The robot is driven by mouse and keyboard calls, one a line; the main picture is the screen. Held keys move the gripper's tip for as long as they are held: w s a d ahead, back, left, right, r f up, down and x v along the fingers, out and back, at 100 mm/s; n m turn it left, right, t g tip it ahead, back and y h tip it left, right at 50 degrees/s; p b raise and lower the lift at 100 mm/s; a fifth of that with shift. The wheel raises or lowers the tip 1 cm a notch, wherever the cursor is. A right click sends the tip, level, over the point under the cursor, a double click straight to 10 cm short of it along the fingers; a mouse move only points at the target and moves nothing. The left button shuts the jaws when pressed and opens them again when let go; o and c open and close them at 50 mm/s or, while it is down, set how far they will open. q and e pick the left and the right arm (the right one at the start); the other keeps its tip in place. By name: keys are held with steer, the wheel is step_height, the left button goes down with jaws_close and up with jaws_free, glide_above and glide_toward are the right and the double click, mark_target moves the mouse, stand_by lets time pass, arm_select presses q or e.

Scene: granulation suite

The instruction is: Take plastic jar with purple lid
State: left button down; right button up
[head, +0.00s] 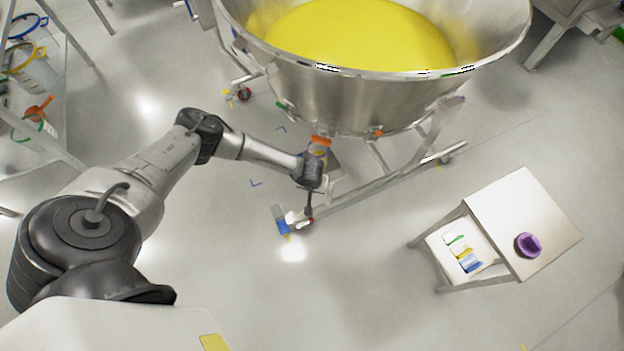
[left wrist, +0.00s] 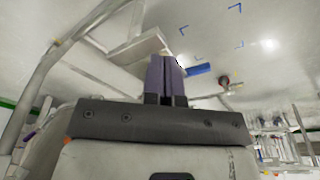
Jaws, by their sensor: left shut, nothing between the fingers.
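The jar with the purple lid (head: 528,245) stands on the top of a small light table at the right of the head view. Mostly its lid shows from above. My left arm reaches in from the left, and its gripper (head: 308,208) hangs beside the lower frame of the large steel vessel, well to the left of the jar. In the left wrist view the two fingers of the left gripper (left wrist: 165,66) are together with nothing between them. I cannot make out the jar in the left wrist view. My right gripper is not in view.
A large steel vessel (head: 350,105) with yellow contents stands on a wheeled frame at the top centre. The small table (head: 520,205) has a lower shelf with coloured items (head: 463,253). A rack with several containers stands at the far left. The floor between the vessel frame and table is clear.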

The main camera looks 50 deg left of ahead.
arm_select(q)
steer(key=shift+s+d, duration=0.35)
steer(key=shift+s, duration=0.15)
steer(key=c, duration=1.9)
jaws_free()
